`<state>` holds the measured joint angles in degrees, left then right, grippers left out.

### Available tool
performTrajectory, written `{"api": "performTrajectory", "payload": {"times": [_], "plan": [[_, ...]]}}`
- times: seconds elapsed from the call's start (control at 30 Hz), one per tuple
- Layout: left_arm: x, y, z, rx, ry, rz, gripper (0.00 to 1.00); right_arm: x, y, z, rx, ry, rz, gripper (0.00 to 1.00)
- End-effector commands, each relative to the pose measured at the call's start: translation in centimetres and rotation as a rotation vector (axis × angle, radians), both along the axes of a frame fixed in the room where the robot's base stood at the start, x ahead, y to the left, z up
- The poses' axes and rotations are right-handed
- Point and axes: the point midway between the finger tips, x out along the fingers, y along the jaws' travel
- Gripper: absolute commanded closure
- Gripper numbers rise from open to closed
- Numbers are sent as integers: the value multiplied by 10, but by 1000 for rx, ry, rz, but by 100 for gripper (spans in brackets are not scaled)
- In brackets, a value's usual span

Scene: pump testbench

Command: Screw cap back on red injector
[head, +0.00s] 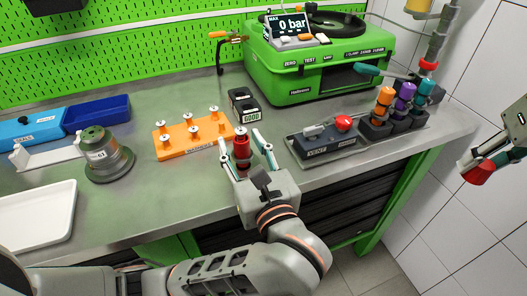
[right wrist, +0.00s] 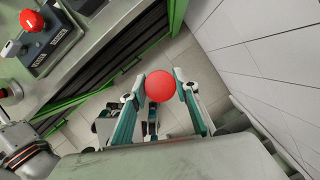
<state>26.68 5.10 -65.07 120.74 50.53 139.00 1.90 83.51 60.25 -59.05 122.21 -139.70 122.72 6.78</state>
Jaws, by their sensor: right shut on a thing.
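The red injector (head: 242,148) is upright near the front of the bench, with a pale tip at its top. My left gripper (head: 240,146) has its fingers spread on either side of the injector. A gap shows between the injector and the right-hand finger. The injector's lower end is partly hidden by the gripper. My right gripper (head: 474,166) is at the far right of the head view, away from the bench. It is shut on a round red cap (right wrist: 160,86), which the right wrist view shows between its fingertips, above the floor.
An orange rack (head: 178,139) with several silver-topped pieces is left of the injector. A black GOOD tray (head: 245,104) is behind it. A vent box (head: 322,141) with a red knob and several coloured injectors (head: 404,97) are to the right. The green tester (head: 290,85) is at the back.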

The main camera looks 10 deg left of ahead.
Motion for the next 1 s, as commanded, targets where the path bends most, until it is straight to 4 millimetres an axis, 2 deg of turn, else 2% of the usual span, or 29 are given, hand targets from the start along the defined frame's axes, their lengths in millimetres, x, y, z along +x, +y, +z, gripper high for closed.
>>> {"api": "performTrajectory", "payload": {"times": [0.03, 0.1, 0.17, 0.47, 0.67, 0.87, 1.0], "plan": [[0, 0, 0, 0, 0, 0, 68, 0, 0, 0, 0, 0, 0, 87], [0, 0, 0, 0, 0, 0, 87, 0, 0, 0, 0, 0, 0, 87], [0, 0, 0, 0, 0, 0, 100, 0, 0, 0, 0, 0, 0, 87], [0, 0, 1, 0, -2, 1, 100, 0, 0, 0, 0, -1, 0, 87], [0, 0, 13, 0, -5, 1, 100, -1, 0, 11, 0, -11, 0, 87], [0, 0, 42, -2, -9, 1, 100, -3, 0, 38, 0, -34, 0, 87], [-1, 0, 76, -4, -9, 0, 100, -4, 0, 69, 0, -58, 1, 87]]}}
